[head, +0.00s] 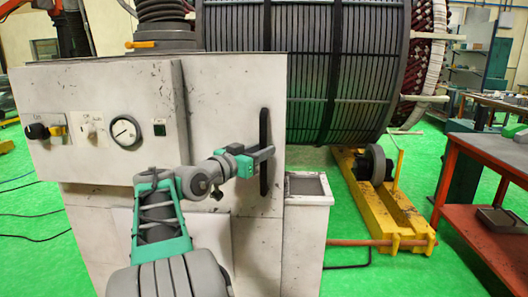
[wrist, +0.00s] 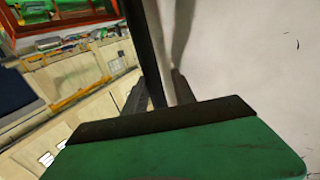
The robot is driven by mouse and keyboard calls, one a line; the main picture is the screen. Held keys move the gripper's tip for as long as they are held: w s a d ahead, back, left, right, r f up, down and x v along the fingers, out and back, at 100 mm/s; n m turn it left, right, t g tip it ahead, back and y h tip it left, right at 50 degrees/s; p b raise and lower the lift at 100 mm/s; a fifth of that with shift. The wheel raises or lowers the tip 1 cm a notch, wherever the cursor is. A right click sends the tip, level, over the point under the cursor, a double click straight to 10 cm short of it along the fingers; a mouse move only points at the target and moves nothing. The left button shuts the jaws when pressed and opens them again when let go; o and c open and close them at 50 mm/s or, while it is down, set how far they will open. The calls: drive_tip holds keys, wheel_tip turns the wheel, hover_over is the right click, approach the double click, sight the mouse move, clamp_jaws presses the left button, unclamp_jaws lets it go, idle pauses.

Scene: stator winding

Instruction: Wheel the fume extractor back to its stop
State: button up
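The fume extractor (head: 240,90) is the large scuffed off-white cabinet in the middle of the head view, with a round gauge (head: 125,132) and knobs on its front. A black upright bar handle (head: 264,122) is on its right front side. My gripper (head: 266,154) is at the handle's middle, with its fingers on either side of the bar. In the wrist view the black handle (wrist: 146,45) runs down between the two finger tips, which sit close to it, so the gripper looks shut on it. The exact contact is hard to see. The cabinet's wheels are out of view.
A large slotted stator (head: 335,70) stands behind the cabinet, with a yellow floor rail (head: 385,205) at right. A dark hose (head: 162,12) rises from the cabinet's top. A red workbench (head: 490,190) is at far right. Cables (head: 30,212) lie on the green floor at left.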

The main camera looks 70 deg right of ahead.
drive_tip(key=shift+o, duration=1.4)
drive_tip(key=shift+w, duration=0.1)
drive_tip(key=shift+s, duration=0.2)
drive_tip(key=v, duration=0.7)
drive_tip(key=shift+w+a+b, duration=0.2)
drive_tip(key=shift+a+b, duration=0.15)
drive_tip(key=shift+a, duration=0.05)
